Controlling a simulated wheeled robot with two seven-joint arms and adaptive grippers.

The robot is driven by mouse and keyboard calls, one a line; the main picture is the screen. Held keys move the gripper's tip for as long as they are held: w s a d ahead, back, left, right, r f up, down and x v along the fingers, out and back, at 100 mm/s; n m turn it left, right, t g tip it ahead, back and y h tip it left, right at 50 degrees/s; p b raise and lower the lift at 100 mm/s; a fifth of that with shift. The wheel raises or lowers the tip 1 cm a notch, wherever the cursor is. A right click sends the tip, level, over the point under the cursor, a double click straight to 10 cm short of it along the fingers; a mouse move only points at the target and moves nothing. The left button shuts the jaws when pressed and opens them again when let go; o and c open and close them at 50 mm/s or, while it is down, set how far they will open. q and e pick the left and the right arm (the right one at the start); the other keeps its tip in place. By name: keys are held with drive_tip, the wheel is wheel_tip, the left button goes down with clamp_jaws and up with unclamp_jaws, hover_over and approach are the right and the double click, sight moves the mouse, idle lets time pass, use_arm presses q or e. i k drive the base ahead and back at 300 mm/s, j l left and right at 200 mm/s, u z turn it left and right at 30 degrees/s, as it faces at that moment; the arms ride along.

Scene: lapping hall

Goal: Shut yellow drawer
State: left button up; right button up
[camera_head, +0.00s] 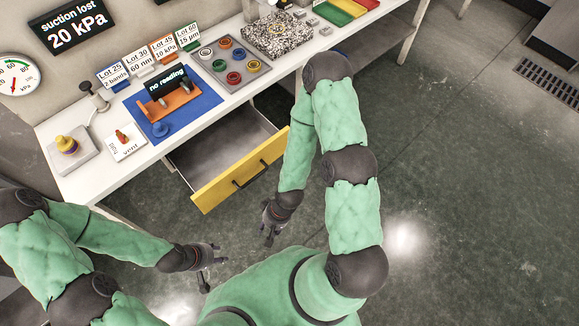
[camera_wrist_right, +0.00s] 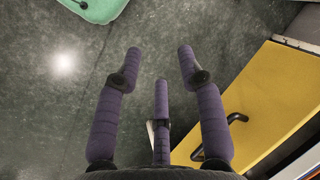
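The yellow drawer (camera_head: 241,170) under the white bench is pulled out, and its grey inside shows empty. Its dark handle (camera_head: 250,175) is on the front panel.
The floor (camera_head: 450,180) to the right is clear.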

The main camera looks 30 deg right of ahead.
sight(228, 154)
drive_tip(key=j+z, duration=0.4)
drive_tip(key=i+j+z, duration=0.1)
drive_tip(key=j+z, duration=0.15)
drive_tip(key=z, duration=0.15)
drive_tip(key=j+z, duration=0.4)
drive_tip(key=k+j+z, duration=0.1)
drive_tip(key=j+z, duration=0.15)
drive_tip(key=z, duration=0.15)
drive_tip(key=k+j, duration=0.15)
drive_tip(key=j, duration=0.25)
